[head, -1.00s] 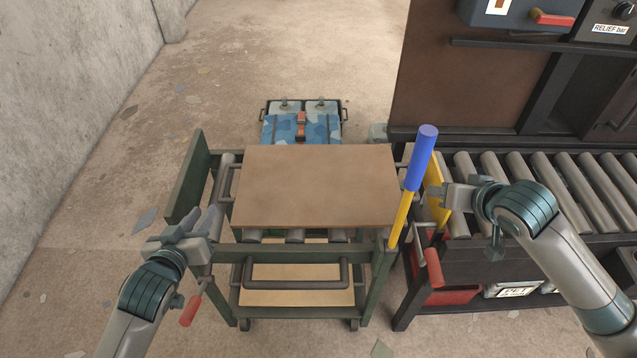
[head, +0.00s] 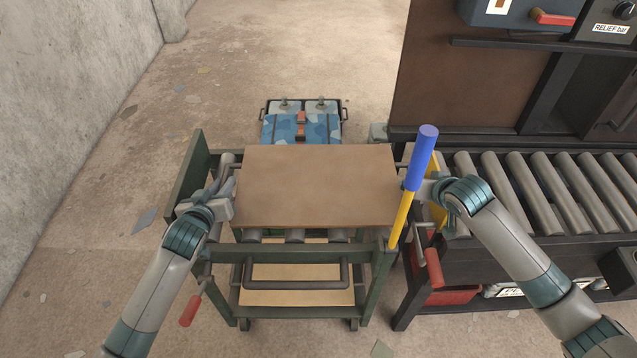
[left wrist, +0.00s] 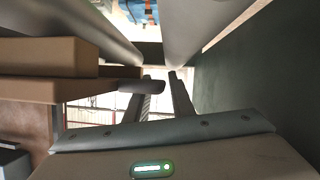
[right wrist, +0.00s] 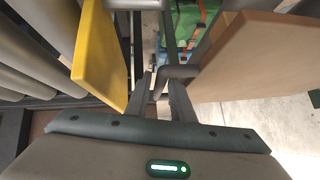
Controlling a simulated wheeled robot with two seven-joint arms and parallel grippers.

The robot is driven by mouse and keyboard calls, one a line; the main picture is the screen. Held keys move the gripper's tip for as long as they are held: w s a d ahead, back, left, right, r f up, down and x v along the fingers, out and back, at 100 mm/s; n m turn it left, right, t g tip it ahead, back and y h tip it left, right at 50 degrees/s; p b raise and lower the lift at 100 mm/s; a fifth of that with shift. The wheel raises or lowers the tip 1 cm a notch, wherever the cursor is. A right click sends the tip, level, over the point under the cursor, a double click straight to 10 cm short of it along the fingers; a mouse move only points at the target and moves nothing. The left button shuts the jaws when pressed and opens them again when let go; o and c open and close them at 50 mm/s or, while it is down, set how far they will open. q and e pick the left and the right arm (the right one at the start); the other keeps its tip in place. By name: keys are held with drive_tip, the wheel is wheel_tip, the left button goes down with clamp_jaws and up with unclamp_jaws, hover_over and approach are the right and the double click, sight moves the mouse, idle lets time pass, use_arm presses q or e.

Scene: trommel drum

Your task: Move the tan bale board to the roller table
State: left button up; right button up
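The tan bale board (head: 315,185) lies flat on top of the green roller cart (head: 310,255). It has a dark bar handle at its left and right sides. My left gripper (head: 226,190) is at the board's left edge; in the left wrist view its fingers (left wrist: 162,85) are apart, with the handle end (left wrist: 138,86) at the left finger. My right gripper (head: 424,186) is at the right edge, partly hidden by the blue-and-yellow lever; in the right wrist view its fingers (right wrist: 161,88) are apart with the handle (right wrist: 178,72) between them. The roller table (head: 560,195) stands to the right.
The blue-and-yellow lever (head: 419,160) rises at the cart's right front corner. A yellow plate (right wrist: 100,55) stands between cart and roller table. The cart's green side panel (head: 188,178) is left of my left gripper. A blue-patterned load (head: 300,127) sits behind.

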use_arm(q)
drive_tip(key=shift+w+f, duration=0.2)
drive_tip(key=shift+w, duration=0.25)
use_arm(e)
drive_tip(key=shift+w+a+f, duration=0.1)
drive_tip(key=shift+w+f, duration=0.25)
drive_tip(key=shift+f, duration=0.05)
use_arm(q)
clamp_jaws()
use_arm(e)
clamp_jaws()
use_arm(q)
drive_tip(key=shift+r, duration=0.15)
use_arm(e)
drive_tip(key=shift+r, duration=0.15)
idle(0.3)
